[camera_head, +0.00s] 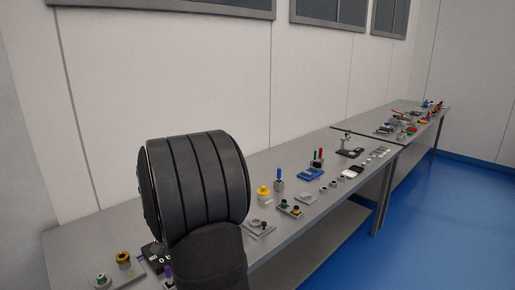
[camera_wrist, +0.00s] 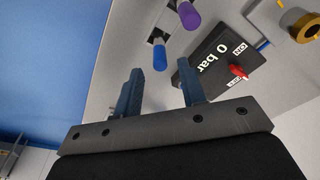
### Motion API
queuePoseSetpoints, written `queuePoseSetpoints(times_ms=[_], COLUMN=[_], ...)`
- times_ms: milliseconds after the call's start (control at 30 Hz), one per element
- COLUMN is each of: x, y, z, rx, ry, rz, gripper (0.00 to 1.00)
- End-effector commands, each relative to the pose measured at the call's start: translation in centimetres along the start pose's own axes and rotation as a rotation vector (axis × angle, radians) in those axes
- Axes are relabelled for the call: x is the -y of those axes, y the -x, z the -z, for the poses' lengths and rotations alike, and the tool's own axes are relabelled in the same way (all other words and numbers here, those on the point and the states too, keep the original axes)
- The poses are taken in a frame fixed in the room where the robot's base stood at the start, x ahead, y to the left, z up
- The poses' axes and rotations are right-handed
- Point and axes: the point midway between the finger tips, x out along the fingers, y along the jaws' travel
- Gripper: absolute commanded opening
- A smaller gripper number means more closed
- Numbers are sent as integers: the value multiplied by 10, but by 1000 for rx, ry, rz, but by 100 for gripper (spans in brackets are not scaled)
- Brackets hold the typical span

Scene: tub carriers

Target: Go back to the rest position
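My gripper (camera_wrist: 161,82) shows in the wrist view with its two blue-grey fingers apart and nothing between them. Beyond the fingertips are a purple-capped item (camera_wrist: 188,17) and a blue-capped item (camera_wrist: 158,54), both apart from the fingers. In the head view, my dark arm link stands over the left part of the bench, and the gripper itself is hidden or out of view.
A black "0 bar" box (camera_wrist: 212,56) with a red lever is close right of the fingers. A grey bench (camera_head: 308,211) carries small parts, including a yellow-topped piece (camera_head: 264,194) and a blue tray (camera_head: 311,174). A second bench (camera_head: 385,137) stands farther back. Blue floor (camera_head: 425,220) is clear.

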Motion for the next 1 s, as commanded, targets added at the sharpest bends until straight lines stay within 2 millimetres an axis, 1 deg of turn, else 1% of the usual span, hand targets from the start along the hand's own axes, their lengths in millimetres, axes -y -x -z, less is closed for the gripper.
queuePoseSetpoints(times_ms=[33, 233, 300, 400, 500, 700, 1000], x=[-1, -1, 0, 0, 0, 0, 0], y=[-12, -50, -32, -19, -11, -5, -6], z=[-1, -1, 3, 4, 5, 6, 6], rx=[4, 3, -5, -3, -2, 0, 1], ry=[0, 0, -1, -1, -1, -1, 0], rz=[-2, -2, 2, 2, 1, 1, 0], gripper=[37, 37, 37, 37, 37, 37, 37])
